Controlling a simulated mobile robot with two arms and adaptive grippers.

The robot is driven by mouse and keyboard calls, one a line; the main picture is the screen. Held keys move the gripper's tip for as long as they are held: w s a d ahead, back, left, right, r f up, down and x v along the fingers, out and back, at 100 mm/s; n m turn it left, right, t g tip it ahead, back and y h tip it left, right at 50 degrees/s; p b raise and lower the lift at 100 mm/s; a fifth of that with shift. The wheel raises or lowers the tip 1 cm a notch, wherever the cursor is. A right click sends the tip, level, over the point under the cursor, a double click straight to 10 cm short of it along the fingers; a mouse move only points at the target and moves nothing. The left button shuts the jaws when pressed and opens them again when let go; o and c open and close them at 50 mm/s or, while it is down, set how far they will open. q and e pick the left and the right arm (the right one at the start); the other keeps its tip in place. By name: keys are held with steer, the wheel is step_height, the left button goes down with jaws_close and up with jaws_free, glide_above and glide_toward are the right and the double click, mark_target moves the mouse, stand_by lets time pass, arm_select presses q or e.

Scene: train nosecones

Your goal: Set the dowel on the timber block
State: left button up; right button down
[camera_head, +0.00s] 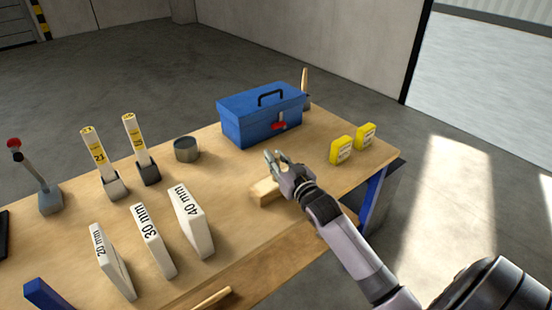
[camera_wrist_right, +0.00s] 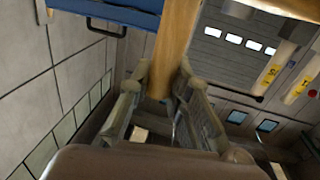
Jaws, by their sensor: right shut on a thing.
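The dowel (camera_wrist_right: 177,45) is a round wooden rod, held between the two fingers of my right gripper in the right wrist view, which looks upside down. My right gripper (camera_head: 276,158) is shut on it. In the head view the dowel is hard to pick out against the wooden table. The timber block (camera_head: 264,192) is a pale wooden piece lying on the bench, just below my right gripper in the picture and partly covered by it. I cannot tell whether the dowel touches the block. My left gripper is not in view.
A blue toolbox (camera_head: 259,116) stands behind my gripper, with a grey can (camera_head: 186,149) left of it. Two yellow boxes (camera_head: 341,150) stand to the right. White blocks marked 20, 30 and 40 mm (camera_head: 191,222) stand front left. The bench's right edge (camera_head: 385,164) is close.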

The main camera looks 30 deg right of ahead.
steer(key=shift+f, duration=0.1)
steer(key=c, duration=1.5)
jaws_free()
steer(key=shift+r, duration=0.2)
steer(key=shift+s+f, duration=0.15)
steer(key=shift+s, duration=0.15)
steer(key=s, duration=0.3)
steer(key=s+b, duration=0.1)
steer(key=s, duration=0.3)
steer(key=s+a, duration=0.1)
steer(key=s, duration=0.3)
steer(key=shift+s, duration=0.15)
